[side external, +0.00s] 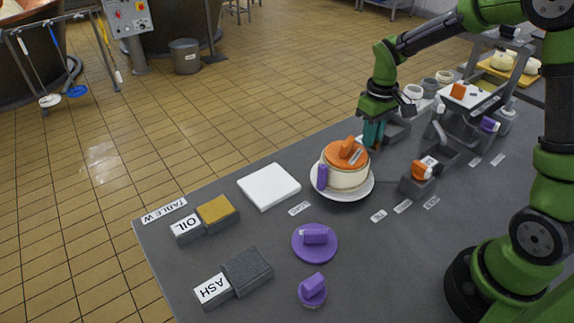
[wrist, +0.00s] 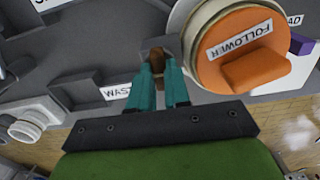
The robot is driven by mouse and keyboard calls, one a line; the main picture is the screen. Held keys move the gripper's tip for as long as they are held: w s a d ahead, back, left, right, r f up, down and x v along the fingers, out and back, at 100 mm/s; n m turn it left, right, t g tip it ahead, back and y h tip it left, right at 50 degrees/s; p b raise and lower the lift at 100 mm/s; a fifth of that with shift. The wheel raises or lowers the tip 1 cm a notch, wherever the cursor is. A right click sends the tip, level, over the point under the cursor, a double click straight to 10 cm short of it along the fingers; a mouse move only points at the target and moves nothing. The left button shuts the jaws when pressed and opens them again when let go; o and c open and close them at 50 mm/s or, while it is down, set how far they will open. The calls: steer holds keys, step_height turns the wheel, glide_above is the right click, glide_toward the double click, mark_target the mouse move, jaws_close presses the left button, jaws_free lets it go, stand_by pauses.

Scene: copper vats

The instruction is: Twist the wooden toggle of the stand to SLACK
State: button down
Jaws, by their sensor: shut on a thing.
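My gripper (side external: 374,134) points down behind the round mould with the orange lid in the side external view. In the wrist view its two teal fingers (wrist: 158,88) are shut on a small brown piece, which looks like the wooden toggle (wrist: 157,60). The toggle sits at a grey fitting between the fingertips, and the fingers cover much of it. In the side external view the toggle is hidden by the fingers. I cannot read a SLACK mark in either view, nor tell which way the toggle is turned.
Right beside the fingers is the orange lid marked FOLLOWER (wrist: 238,45), on the mould on a white plate (side external: 325,190). Grey holders with orange and purple handled parts stand to the right. A white slab (side external: 269,186), OIL and ASH blocks and purple pieces lie at the front left.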

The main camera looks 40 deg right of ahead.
steer(key=shift+r, duration=0.1)
stand_by(0.5)
steer(key=c, duration=1.1)
jaws_free()
